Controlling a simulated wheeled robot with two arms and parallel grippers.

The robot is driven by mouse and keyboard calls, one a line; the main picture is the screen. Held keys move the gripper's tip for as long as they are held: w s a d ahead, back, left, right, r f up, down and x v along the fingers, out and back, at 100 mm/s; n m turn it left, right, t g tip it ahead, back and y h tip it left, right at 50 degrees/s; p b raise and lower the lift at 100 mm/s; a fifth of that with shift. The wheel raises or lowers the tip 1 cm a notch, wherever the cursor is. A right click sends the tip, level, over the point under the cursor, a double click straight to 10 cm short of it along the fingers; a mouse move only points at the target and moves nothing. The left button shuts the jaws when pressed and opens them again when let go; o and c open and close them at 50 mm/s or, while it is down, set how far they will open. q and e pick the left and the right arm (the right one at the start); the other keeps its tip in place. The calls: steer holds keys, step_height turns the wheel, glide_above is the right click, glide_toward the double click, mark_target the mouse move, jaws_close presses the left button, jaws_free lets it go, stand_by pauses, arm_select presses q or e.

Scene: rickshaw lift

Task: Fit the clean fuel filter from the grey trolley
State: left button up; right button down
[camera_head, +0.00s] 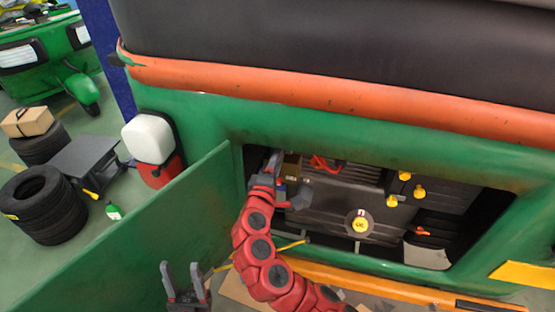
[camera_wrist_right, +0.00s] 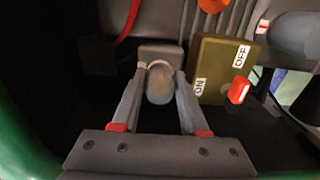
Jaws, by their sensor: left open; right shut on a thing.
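My right gripper (camera_head: 270,172) is inside the open engine bay, at its left end. In the right wrist view the gripper (camera_wrist_right: 160,78) is shut on a rounded grey fuel filter (camera_wrist_right: 160,88). The filter has a pale ring at its top and sits against a grey block (camera_wrist_right: 160,53); I cannot tell whether it is fastened there, or whether it is clean. My left gripper (camera_head: 185,284) is open and empty, in front of the green hatch panel.
The open green hatch panel (camera_head: 130,250) stands left of the bay. A low dark grey trolley (camera_head: 88,158) stands on the floor at left, near stacked tyres (camera_head: 42,203) and a green bottle (camera_head: 113,211). Yellow caps (camera_head: 360,224) and engine parts fill the bay.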

steer(key=shift+w, duration=0.15)
stand_by(0.4)
steer(key=shift+w+d+b, duration=0.15)
steer(key=shift+w+b, duration=0.1)
steer(key=shift+b, duration=0.05)
stand_by(0.8)
stand_by(0.3)
